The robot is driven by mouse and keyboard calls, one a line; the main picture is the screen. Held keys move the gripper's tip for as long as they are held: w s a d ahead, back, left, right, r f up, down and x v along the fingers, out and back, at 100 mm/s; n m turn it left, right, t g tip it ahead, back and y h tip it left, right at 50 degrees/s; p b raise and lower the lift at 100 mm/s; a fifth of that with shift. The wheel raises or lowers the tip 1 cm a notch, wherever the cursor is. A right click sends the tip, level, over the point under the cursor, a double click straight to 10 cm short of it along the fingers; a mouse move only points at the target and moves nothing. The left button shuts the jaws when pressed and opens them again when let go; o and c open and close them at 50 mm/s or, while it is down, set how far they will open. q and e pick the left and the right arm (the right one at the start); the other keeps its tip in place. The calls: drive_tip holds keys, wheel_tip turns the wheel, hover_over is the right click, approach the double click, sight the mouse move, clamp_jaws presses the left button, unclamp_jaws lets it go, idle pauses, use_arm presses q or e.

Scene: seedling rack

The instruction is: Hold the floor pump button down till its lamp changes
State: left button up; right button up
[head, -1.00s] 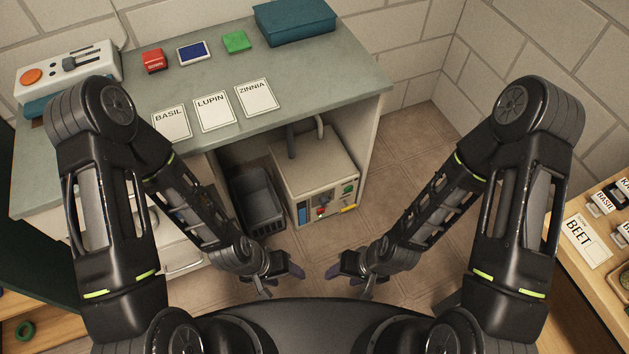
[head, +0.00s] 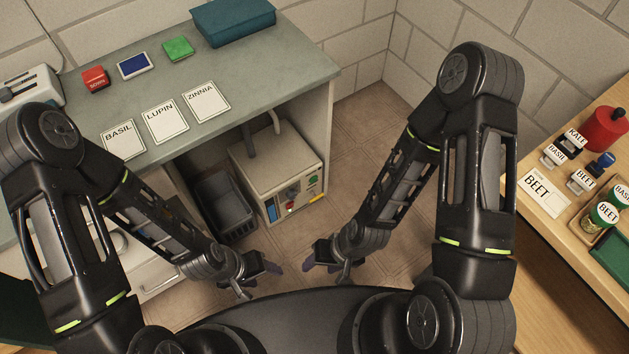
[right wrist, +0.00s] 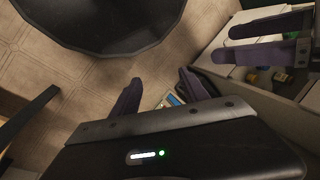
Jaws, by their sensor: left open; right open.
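The floor pump, a beige box (head: 270,158) with a pipe on top, stands on the floor under the bench. Its front panel carries a blue strip (head: 271,210), a red part (head: 292,195), a green round part (head: 313,181) and a yellow part (head: 317,198). Which is the button and which the lamp is too small to tell. My left gripper (head: 262,272) and right gripper (head: 320,268) are open and empty, apart from the panel and nearer to me. In the right wrist view, my right gripper (right wrist: 160,93) is open and the left fingers (right wrist: 268,38) show at upper right.
A grey crate (head: 227,205) stands left of the pump. The bench (head: 270,85) overhangs it and carries label cards, coloured boxes and a teal case (head: 232,22). A wooden table (head: 535,225) with stamps and jars is at right. Floor before the pump is clear.

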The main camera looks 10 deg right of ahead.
clamp_jaws()
idle(0.4)
idle(1.1)
